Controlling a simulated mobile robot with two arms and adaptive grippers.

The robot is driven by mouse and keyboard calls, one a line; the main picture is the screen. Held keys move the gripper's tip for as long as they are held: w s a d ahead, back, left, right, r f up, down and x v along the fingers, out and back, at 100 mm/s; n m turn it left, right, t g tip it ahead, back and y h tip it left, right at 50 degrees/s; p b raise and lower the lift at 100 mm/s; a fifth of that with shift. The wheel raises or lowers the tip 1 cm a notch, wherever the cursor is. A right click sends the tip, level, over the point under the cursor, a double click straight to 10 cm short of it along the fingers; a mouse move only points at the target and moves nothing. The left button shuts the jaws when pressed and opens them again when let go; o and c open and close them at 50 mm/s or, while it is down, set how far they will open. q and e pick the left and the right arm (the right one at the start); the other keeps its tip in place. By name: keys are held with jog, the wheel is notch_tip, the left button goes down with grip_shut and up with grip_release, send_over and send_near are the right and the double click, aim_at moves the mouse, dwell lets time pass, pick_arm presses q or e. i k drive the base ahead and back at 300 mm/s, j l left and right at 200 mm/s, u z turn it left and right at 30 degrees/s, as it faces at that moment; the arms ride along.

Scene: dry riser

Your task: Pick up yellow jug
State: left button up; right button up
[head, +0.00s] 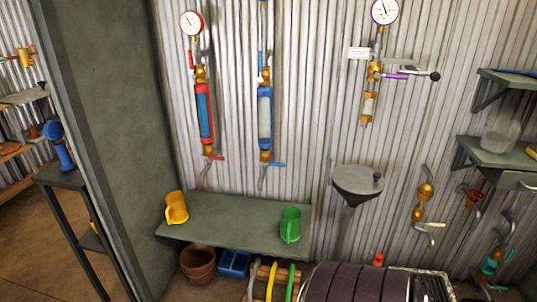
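The yellow jug (177,208) stands upright at the left end of a grey-green bench (225,218) against the corrugated wall. Its handle points to the left and front. Nothing touches it apart from the bench. Neither of my grippers shows in the head view.
A green jug (290,225) stands at the bench's right end, with clear bench between the jugs. A terracotta pot (197,264) and a blue crate (234,263) sit below. A dark partition (105,130) rises left of the bench. A grey funnel basin (357,182) is on the right.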

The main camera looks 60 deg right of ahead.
aim_at(177, 210)
jog(key=z, duration=1.7)
